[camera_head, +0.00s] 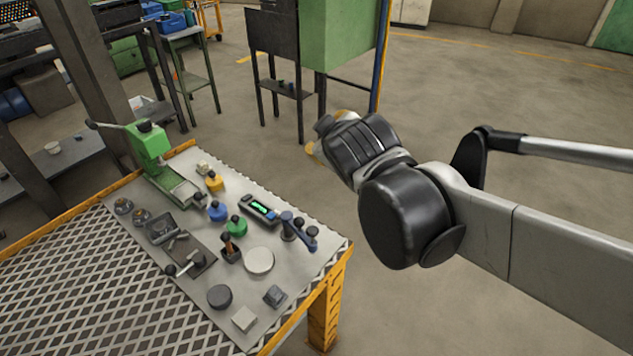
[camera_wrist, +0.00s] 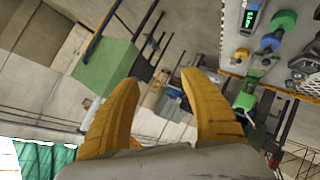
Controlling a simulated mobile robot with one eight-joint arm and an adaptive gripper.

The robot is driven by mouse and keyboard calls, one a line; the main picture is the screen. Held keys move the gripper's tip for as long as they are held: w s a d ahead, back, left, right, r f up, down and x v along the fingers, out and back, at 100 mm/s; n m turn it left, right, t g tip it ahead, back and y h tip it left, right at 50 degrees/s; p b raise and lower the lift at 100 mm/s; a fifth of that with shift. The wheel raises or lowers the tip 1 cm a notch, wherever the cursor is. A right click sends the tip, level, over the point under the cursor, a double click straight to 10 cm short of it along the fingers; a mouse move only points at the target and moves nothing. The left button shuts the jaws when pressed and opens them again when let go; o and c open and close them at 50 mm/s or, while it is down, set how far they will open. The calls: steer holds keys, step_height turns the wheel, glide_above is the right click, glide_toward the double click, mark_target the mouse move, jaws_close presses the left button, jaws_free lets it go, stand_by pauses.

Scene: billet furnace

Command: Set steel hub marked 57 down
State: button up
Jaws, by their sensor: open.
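My gripper (camera_wrist: 159,78) shows two yellow fingers spread apart in the wrist view, with nothing between them. In the head view it (camera_head: 316,150) is mostly hidden behind my wrist, in the air beyond the table's right edge. Two small round metal parts, one (camera_head: 123,206) and another (camera_head: 141,216), sit at the left of the grey table plate (camera_head: 205,290). They could be steel hubs, but no number 57 is legible on any part, so I cannot tell which is the marked hub.
The table holds a green press (camera_head: 150,150), a meter with a green display (camera_head: 260,210), blue (camera_head: 217,211), green (camera_head: 236,226) and yellow (camera_head: 214,182) knobbed pieces, a pale disc (camera_head: 259,261) and a dark disc (camera_head: 220,297). A green cabinet (camera_head: 340,35) stands behind. The floor at right is clear.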

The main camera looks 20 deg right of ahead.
steer(key=s+a+f+m+g+y, duration=0.1)
steer(key=s+f+m+g, duration=0.1)
steer(key=s, duration=0.5)
steer(key=s+a+f+m+g+y, duration=0.1)
steer(key=s+a+f+m+g, duration=0.1)
steer(key=s+f, duration=0.4)
steer(key=shift+s+f+m+g+y, duration=0.35)
steer(key=shift+s+m+g, duration=0.15)
steer(key=shift+s+m, duration=0.55)
